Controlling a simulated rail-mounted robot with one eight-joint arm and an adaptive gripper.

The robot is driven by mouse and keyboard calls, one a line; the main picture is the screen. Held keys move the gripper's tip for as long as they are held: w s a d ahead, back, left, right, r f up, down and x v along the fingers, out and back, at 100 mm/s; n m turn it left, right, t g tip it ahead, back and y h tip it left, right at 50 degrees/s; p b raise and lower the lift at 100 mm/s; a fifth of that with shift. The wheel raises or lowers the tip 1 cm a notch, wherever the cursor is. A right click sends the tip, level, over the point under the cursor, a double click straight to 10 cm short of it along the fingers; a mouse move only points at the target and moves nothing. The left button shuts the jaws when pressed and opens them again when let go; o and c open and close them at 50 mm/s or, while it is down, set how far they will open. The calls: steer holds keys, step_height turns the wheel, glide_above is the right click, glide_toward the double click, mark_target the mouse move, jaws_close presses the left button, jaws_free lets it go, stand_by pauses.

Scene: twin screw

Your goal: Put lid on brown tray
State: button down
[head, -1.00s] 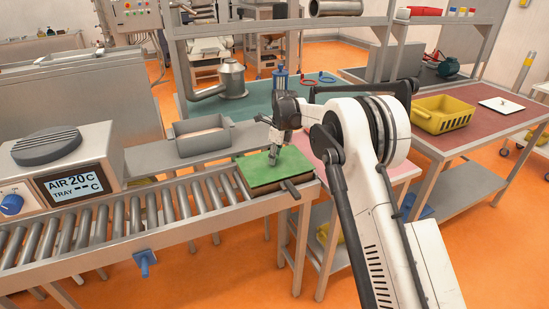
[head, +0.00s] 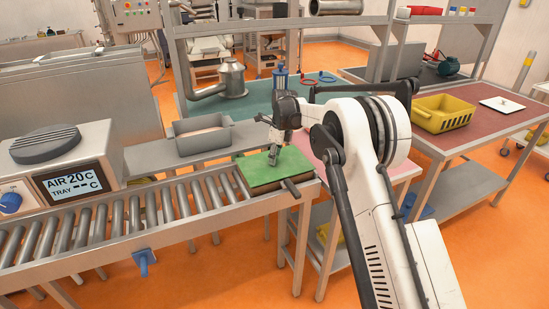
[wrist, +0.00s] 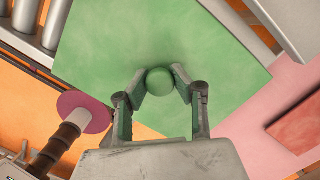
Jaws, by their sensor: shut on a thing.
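The green lid (head: 262,170) lies flat over the brown tray (head: 268,194) at the right end of the roller conveyor. In the head view the lid appears to rest on the tray, with the tray's brown side showing below its front edge. In the wrist view the lid (wrist: 150,40) fills the middle, with a round green knob (wrist: 159,81) on it. My gripper (head: 273,158) is above the lid, and in the wrist view its fingers (wrist: 160,88) are closed around both sides of the knob. The tray is mostly hidden under the lid.
The roller conveyor (head: 150,215) runs left from the tray. A dark handle (head: 291,188) sticks out at the tray's front right. A grey pan (head: 203,138) stands behind on a grey surface. A pink table top (head: 318,170) is close on the right, and a yellow crate (head: 443,113) is farther right.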

steer(key=shift+f+b, duration=0.15)
steer(key=shift+b, duration=0.15)
stand_by(0.5)
steer(key=c, duration=0.9)
jaws_free()
steer(key=shift+r+p, duration=1.05)
steer(key=shift+r, duration=2.5)
jaws_close()
